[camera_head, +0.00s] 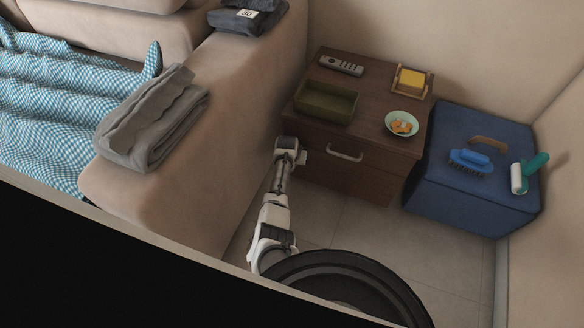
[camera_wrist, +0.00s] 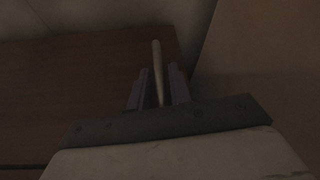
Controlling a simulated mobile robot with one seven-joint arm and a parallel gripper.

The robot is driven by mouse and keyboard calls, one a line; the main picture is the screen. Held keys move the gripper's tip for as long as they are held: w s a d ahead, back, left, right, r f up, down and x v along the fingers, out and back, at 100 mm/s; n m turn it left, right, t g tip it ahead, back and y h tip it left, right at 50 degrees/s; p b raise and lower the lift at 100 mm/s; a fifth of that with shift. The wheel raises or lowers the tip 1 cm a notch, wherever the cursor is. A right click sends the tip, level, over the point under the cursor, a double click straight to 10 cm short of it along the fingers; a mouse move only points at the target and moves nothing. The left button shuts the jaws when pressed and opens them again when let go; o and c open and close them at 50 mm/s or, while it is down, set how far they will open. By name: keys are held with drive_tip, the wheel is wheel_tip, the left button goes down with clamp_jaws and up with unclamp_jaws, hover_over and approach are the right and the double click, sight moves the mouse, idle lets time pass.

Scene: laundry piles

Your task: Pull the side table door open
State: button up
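The brown wooden side table (camera_head: 358,178) stands against the wall, with a silver handle (camera_head: 345,153) on its upper front. My gripper (camera_wrist: 159,88) is at the left of the table front in the head view; its fingertips are hidden there. In the wrist view, its two fingers stand on either side of a pale, thin bar handle (camera_wrist: 157,60) on a brown wooden front (camera_wrist: 80,90). Narrow gaps show between the bar and both fingers, so my gripper is open around the handle. The front looks closed.
A green tray (camera_head: 326,101), a remote (camera_head: 341,65), a bowl (camera_head: 402,123) and a yellow block in a holder (camera_head: 412,79) are on the table. A blue box (camera_head: 470,190) stands right of it. The sofa arm (camera_head: 222,130) is close on the left. Bare floor lies in front.

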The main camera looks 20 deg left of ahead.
drive_tip(key=shift+b+x, duration=0.9)
drive_tip(key=shift+x, duration=0.05)
clamp_jaws()
